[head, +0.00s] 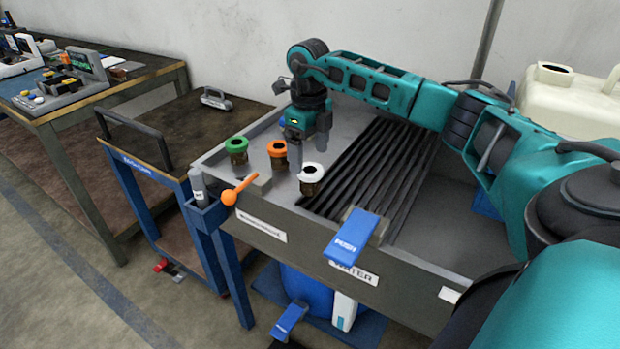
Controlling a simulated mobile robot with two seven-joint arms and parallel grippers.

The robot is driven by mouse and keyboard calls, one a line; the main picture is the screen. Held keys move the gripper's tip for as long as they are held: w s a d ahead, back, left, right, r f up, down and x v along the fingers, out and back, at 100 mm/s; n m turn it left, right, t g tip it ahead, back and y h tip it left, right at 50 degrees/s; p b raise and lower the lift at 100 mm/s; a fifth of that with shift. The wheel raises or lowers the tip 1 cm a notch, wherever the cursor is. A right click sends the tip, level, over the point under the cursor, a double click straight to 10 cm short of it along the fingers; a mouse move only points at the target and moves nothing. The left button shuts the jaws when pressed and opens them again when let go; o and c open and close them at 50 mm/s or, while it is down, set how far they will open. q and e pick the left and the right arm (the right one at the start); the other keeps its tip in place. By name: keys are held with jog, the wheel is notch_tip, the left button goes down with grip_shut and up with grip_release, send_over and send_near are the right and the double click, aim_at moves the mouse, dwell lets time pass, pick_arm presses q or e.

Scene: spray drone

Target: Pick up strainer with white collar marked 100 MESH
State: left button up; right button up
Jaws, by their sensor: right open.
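Three strainers stand upright in a row on the grey sink's flat ledge. The strainer with the white collar (312,175) is the rightmost, and its marking is too small to read. The strainer with the orange collar (277,152) is in the middle, and the strainer with the green collar (237,148) is at the left. My right gripper (311,158) is open and empty, pointing down just behind and above the white-collared strainer. One finger overlaps the view near its collar; I cannot tell whether they touch. My left gripper is not in view.
An orange-handled tool (238,189) lies at the sink's front left edge beside a small bottle (197,184). A blue PUSH lever (351,237) sticks out at the front. A ribbed drain area (385,170) lies right of the strainers. A blue cart (150,190) stands left.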

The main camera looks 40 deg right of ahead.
aim_at(310, 169)
notch_tip(310, 169, down, 8)
jog(key=shift+d+r, duration=0.1)
jog(key=shift+r, duration=0.05)
dwell(0.3)
jog(key=shift+c, duration=0.2)
jog(key=c, duration=1.1)
jog(key=shift+o, duration=0.2)
jog(key=shift+r, duration=0.1)
